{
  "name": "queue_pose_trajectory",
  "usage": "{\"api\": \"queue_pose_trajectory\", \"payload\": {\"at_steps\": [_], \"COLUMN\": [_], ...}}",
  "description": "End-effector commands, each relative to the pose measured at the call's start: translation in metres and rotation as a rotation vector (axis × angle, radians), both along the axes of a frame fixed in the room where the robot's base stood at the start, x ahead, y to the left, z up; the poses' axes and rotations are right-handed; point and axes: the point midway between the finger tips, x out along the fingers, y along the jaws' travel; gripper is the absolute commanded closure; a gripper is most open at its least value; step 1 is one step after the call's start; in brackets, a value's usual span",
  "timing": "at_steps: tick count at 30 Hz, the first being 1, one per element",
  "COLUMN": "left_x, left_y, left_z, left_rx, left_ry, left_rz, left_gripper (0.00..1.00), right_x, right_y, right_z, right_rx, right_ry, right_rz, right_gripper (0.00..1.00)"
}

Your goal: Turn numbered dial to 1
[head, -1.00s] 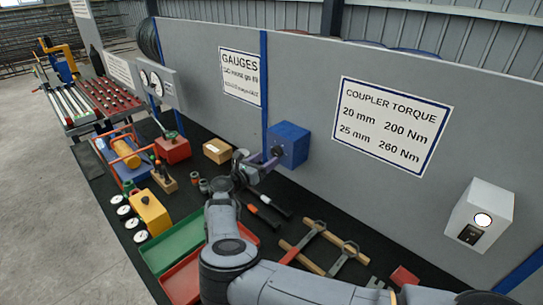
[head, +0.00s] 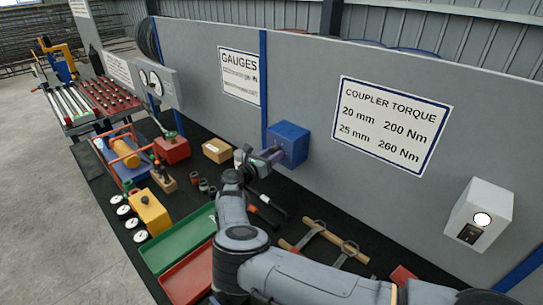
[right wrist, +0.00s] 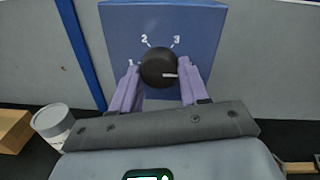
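The black round dial (right wrist: 159,68) sits on the front of a blue box, with white numbers 1, 2 and 3 around its upper side. Its white pointer mark points to the right, away from the 1 at its left. My right gripper (right wrist: 160,77) has one purple finger on each side of the dial. The picture does not settle whether both fingers press on it. In the head view, my right gripper (head: 272,156) is at the face of the blue box (head: 290,145), which hangs on the grey panel. My left gripper is out of view.
A cardboard box (head: 217,150) stands on the black bench left of the gripper. A white box (head: 480,215) is mounted on the panel at right.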

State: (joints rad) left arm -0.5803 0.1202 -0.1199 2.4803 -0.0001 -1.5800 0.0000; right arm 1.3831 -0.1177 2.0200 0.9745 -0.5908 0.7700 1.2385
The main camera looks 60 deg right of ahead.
Motion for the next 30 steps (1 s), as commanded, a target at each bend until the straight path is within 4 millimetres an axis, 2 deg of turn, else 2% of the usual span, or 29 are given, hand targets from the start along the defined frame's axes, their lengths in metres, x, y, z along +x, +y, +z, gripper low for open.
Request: {"api": "queue_pose_trajectory", "payload": {"at_steps": [1,3,14,20,30], "left_x": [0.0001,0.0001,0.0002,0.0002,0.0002], "left_y": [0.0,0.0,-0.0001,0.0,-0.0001], "left_z": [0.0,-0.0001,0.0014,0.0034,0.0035], "left_rx": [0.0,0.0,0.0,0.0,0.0], "left_ry": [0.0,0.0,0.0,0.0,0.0], "left_rz": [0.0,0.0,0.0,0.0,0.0], "left_gripper": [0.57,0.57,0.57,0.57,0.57], "right_x": [0.0,0.0,0.0,0.0,0.0], "right_y": [0.0001,0.0002,0.0002,0.0006,0.0004], "right_z": [0.0,0.0001,0.0004,0.0009,0.0011], "right_rx": [0.0,0.0,0.011,0.034,0.093], "right_ry": [0.0,0.0,0.064,0.186,0.492], "right_rz": [0.0,0.0,0.0,0.0,0.0], "right_gripper": [0.77,0.86,0.86,0.86,0.86]}}
